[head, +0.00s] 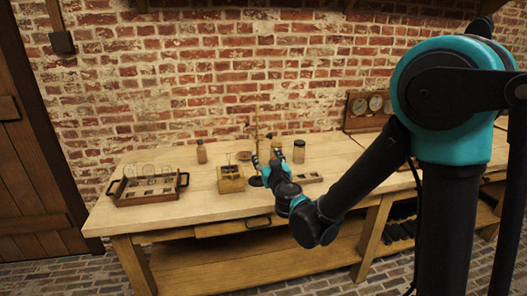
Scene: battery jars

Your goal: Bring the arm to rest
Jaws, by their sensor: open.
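My arm (368,178) reaches from the right of the head view down and left over the front part of the wooden workbench (150,215). It is bent at a low elbow near the bench's front edge. My gripper (266,162) is at the far end of the arm, pointing away toward the back of the bench. Its fingers are small here but stand apart, and I see nothing held between them. It is beside a brass stand (257,125) and to the right of a small wooden box (231,180). The arm hides part of the bench behind it.
A wooden tray (150,198) with dark handles and glass jars stands at the left. A brown bottle (201,152) and a dark jar (299,152) stand farther back. A gauge panel (365,110) is at the back right. The bench's front left is clear.

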